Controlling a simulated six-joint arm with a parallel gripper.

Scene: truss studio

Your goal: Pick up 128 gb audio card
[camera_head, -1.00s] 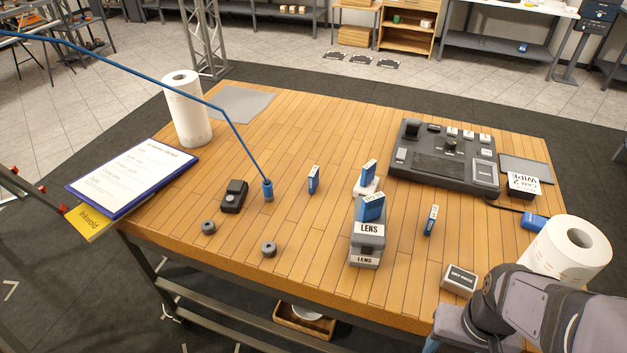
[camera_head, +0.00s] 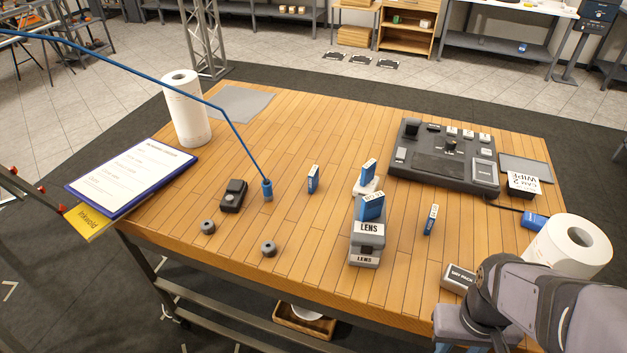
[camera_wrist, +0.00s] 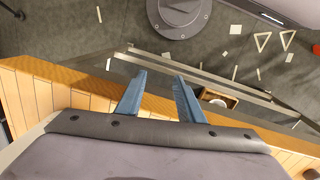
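Several small blue cards with white labels are on the wooden table, their print too small to read, so I cannot tell which is the 128 gb audio card. One card (camera_head: 313,178) stands alone near the middle. One (camera_head: 367,172) is on a small white item, and one (camera_head: 372,207) rests on the upper LENS box. Another card (camera_head: 431,220) stands right of the boxes, and a blue item (camera_head: 535,221) lies near the right edge. My gripper (camera_wrist: 160,88) is open and empty, its two blue fingers apart over the table's front edge; no card shows in the wrist view.
Stacked LENS boxes (camera_head: 366,236) stand mid-table. A DRY PACK box (camera_head: 457,278) and a paper roll (camera_head: 566,248) are close to my arm. A dark control panel (camera_head: 440,160) sits behind. A blue cable end (camera_head: 267,190) and black device (camera_head: 233,196) are at left.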

